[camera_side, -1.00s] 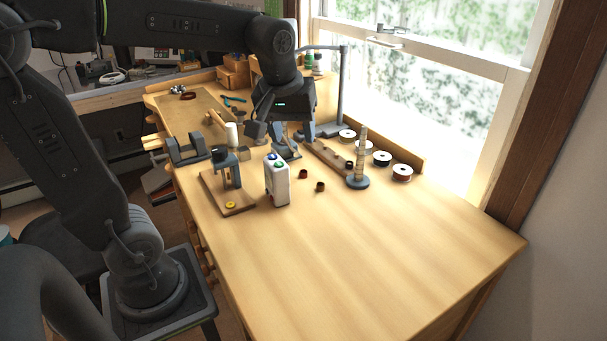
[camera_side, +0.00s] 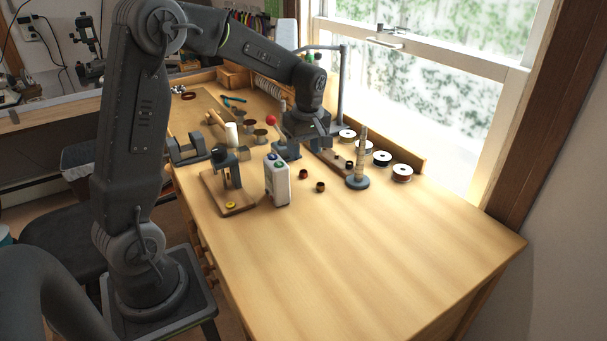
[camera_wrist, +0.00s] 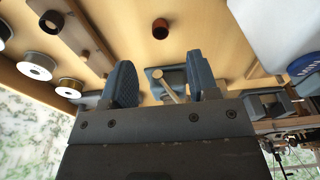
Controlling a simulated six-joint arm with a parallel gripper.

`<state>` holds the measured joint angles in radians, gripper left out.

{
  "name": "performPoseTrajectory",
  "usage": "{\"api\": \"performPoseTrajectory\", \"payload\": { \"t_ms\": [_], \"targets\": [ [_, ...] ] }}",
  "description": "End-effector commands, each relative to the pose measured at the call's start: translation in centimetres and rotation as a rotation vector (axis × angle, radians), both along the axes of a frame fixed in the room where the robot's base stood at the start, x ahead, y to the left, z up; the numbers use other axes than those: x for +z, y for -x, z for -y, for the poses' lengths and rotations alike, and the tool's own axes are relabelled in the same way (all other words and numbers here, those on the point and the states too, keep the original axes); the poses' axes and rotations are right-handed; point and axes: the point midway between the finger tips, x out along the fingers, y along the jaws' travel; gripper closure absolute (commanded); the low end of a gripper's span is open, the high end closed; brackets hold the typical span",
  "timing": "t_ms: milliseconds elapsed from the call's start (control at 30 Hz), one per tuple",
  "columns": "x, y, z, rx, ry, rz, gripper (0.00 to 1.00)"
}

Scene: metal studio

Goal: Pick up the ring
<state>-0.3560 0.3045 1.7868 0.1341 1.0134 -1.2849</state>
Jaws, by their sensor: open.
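Two small rings lie on the bench in the side view: a dark red ring (camera_side: 303,174) and a brown ring (camera_side: 320,187). I cannot tell which one the task means. In the wrist view a reddish-brown ring (camera_wrist: 160,28) lies on bare wood beyond my fingertips. A black ring (camera_wrist: 52,20) sits on a wooden strip; it also shows in the side view (camera_side: 349,165). My gripper (camera_wrist: 162,78) is open and empty, above and behind the two loose rings, over a blue-grey block (camera_wrist: 165,88) with a rod. In the side view my gripper (camera_side: 309,141) is partly hidden.
A ring mandrel (camera_side: 360,158) stands right of the rings, with wire spools (camera_side: 402,171) behind. The front bench (camera_side: 370,260) is clear.

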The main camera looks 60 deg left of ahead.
Motion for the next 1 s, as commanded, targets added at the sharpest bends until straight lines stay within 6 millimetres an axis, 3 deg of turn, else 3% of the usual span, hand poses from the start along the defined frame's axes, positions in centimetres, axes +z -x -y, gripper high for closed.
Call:
{"api": "performPoseTrajectory", "payload": {
  "t_ms": [167, 500, 767, 1000],
  "targets": [
    [-1.2, 0.1, 0.0, 0.000, 0.000, -0.001, 0.46],
    [-5.5, 0.2, -0.1, -0.001, 0.001, -0.001, 0.46],
    [-5.9, 0.2, -0.1, -0.001, 0.000, 0.002, 0.46],
    [-5.9, 0.2, -0.1, -0.001, 0.000, 0.002, 0.66]
  ]
}}
